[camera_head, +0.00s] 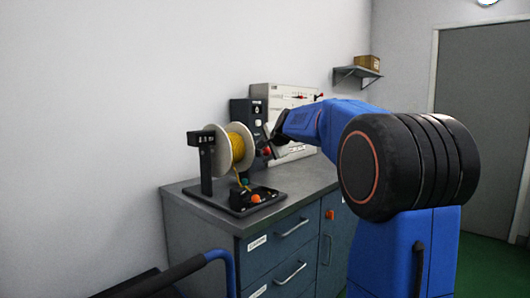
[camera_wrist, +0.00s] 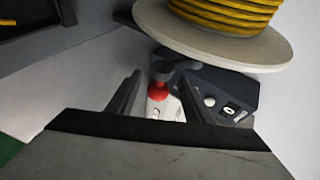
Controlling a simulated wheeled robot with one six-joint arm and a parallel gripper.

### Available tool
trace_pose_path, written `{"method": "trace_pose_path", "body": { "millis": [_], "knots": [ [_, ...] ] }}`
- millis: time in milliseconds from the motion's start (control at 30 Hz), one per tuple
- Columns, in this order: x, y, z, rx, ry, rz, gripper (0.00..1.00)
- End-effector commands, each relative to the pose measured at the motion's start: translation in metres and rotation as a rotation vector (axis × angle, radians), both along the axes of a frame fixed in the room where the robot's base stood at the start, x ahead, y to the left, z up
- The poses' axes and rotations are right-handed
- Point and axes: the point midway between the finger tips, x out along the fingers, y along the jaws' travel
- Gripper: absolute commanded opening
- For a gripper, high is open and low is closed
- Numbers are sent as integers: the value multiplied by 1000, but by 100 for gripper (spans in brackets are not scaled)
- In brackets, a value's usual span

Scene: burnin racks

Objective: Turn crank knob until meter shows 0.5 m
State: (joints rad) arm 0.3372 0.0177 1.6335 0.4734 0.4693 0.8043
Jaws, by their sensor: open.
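The red crank knob (camera_wrist: 159,92) shows in the wrist view between the two fingers of my gripper (camera_wrist: 161,84), with gaps on both sides. In the head view the red knob (camera_head: 266,150) is just right of the spool of yellow cable (camera_head: 234,148), close to my gripper (camera_head: 274,143). My gripper is open and empty. The spool's pale flange (camera_wrist: 215,42) fills the upper right of the wrist view. Any meter reading is too small to tell.
The spool stand (camera_head: 205,165) stands on a grey-topped cabinet (camera_head: 290,185) against the wall.

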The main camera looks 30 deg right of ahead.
Motion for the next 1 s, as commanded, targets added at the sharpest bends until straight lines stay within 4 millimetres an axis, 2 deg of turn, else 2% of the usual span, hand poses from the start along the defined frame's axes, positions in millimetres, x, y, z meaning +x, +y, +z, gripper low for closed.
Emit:
{"method": "trace_pose_path", "body": {
  "millis": [33,67,200,233,467,1000],
  "knots": [
    [0,0,0,0,0,0,47],
    [0,0,0,0,0,0,42],
    [0,0,0,0,0,0,8],
    [0,0,0,0,0,0,4],
    [1,0,-2,0,1,0,5],
    [15,5,-21,0,-1,-1,5]
  ]
}}
